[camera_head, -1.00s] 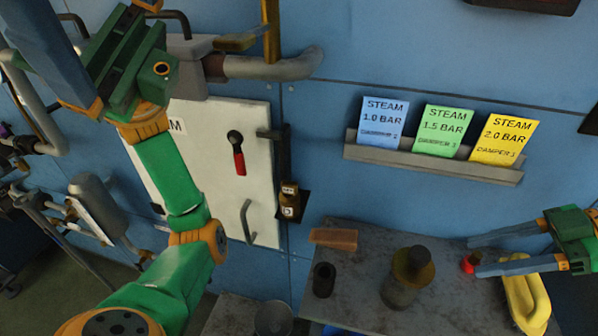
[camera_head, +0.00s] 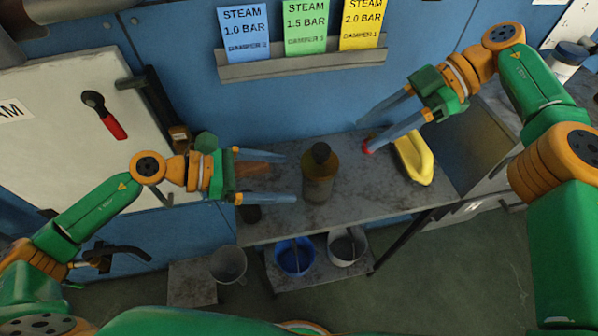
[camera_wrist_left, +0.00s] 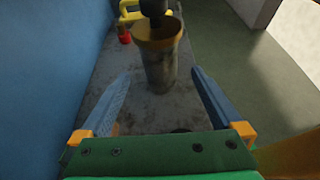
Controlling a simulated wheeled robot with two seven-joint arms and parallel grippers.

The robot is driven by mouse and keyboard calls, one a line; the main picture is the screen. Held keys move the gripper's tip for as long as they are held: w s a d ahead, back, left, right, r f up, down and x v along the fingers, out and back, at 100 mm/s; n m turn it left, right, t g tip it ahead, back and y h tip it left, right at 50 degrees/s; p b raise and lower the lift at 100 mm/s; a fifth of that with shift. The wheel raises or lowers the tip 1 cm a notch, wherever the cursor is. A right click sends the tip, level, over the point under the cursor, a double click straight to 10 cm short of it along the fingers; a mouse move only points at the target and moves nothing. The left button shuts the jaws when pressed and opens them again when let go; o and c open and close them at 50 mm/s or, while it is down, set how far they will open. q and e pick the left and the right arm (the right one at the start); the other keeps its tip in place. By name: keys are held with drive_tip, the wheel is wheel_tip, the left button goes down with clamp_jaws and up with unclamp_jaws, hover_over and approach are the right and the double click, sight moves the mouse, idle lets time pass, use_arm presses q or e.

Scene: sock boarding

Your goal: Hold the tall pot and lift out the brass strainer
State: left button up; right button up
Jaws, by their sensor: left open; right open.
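The tall pot (camera_head: 318,190) stands upright on the grey bench, a dark grey metal cylinder. The brass strainer (camera_head: 331,163) sits in its top as a brass-coloured rim, with a dark knob above it. In the left wrist view the pot (camera_wrist_left: 160,72) stands ahead, beyond the fingertips, with the brass rim (camera_wrist_left: 158,32) on top. My left gripper (camera_head: 292,178) is open and empty, pointing at the pot from the left. My right gripper (camera_head: 364,137) is open, to the right of the pot and above the bench, near a small red object.
A yellow handled object (camera_head: 413,160) lies at the bench's right. A brown block (camera_head: 252,169) and a dark cup (camera_head: 250,213) are by my left gripper. Blue (camera_head: 295,257) and white (camera_head: 348,247) buckets stand below the bench (camera_head: 390,206). A card rack (camera_head: 300,62) is on the wall.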

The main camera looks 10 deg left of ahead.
sight(331, 179)
use_arm(q)
drive_tip(key=x, duration=1.2)
drive_tip(key=shift+r, duration=0.1)
drive_tip(key=shift+c, duration=0.2)
